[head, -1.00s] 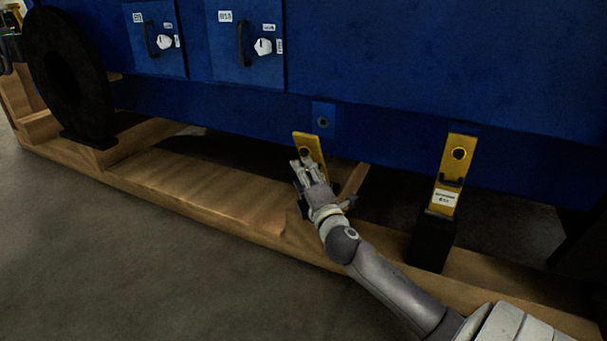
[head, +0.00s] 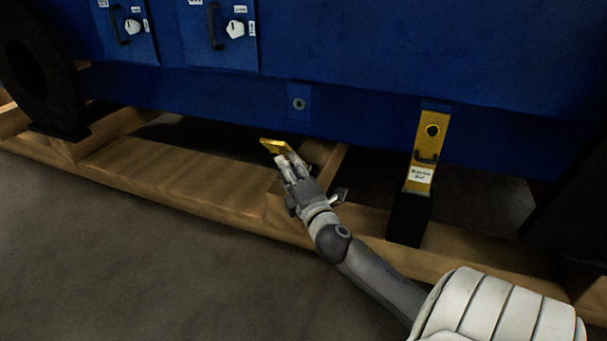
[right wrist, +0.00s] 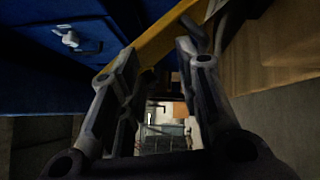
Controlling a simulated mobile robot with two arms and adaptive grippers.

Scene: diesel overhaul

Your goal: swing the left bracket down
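The left bracket (head: 277,146) is a yellow bar below the blue engine panel. It is tipped outward, away from its upright position, and its upper end is apart from the blue mounting plate (head: 299,102) with a round hole. My right gripper (head: 287,163) is at the bracket, partly covering it. In the right wrist view the yellow bar (right wrist: 165,38) runs diagonally just past the fingertips, and its grey handle (right wrist: 220,32) is close by the right finger. The fingers stand apart with a gap between them; contact is unclear. My left gripper is out of view.
A second yellow bracket (head: 432,128) stands upright on a black block (head: 408,218) to the right. A wooden frame (head: 170,180) runs under the blue body. A black wheel-like disc (head: 35,75) is at the left. The floor in front is clear.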

